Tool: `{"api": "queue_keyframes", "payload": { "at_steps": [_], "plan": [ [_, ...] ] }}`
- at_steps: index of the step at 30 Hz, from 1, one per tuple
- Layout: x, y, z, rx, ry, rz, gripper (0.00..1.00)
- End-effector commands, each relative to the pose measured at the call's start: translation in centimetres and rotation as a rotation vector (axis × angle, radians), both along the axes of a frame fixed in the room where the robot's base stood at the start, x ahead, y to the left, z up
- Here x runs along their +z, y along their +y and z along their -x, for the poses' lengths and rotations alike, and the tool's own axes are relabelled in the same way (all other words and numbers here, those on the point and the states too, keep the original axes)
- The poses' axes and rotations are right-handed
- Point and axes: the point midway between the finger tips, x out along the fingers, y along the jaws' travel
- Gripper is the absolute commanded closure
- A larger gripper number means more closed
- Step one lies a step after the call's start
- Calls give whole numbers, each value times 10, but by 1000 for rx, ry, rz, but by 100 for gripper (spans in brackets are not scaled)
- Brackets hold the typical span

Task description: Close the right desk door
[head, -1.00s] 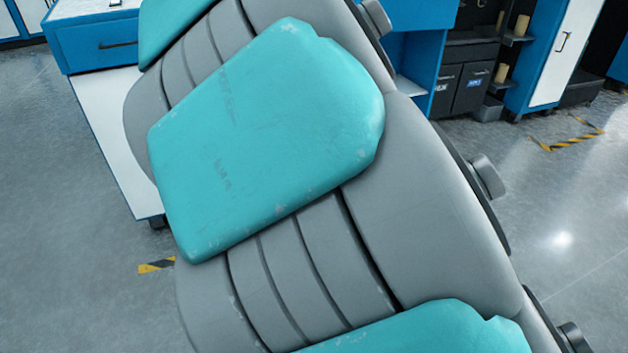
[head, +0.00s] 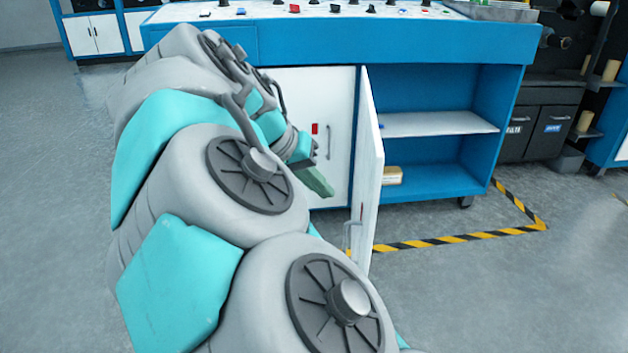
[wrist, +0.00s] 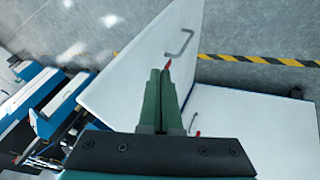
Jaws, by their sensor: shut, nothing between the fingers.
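The right desk door (head: 367,170) is a white panel standing open, swung out toward me from the blue desk (head: 400,42). My gripper (head: 322,184) is shut and empty, in front of the closed left door (head: 312,85), to the left of the open door. In the wrist view my gripper's green fingers (wrist: 159,85) are together; I cannot tell whether they touch the door.
The open compartment has a white shelf (head: 440,123) and a small tan box (head: 392,175). Yellow-black floor tape (head: 470,238) runs around the desk's front right. Dark drawers (head: 537,128) stand to the right. The floor right of the door is clear.

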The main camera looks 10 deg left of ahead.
Motion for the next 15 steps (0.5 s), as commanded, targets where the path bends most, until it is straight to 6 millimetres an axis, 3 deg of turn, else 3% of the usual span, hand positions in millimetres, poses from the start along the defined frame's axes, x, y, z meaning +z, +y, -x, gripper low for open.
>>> {"api": "queue_keyframes", "payload": {
  "at_steps": [8, 15],
  "plan": [
    [-42, -24, -20, 0, 0, 1, 100],
    [-41, -54, -22, 0, -3, -1, 100]
  ]
}}
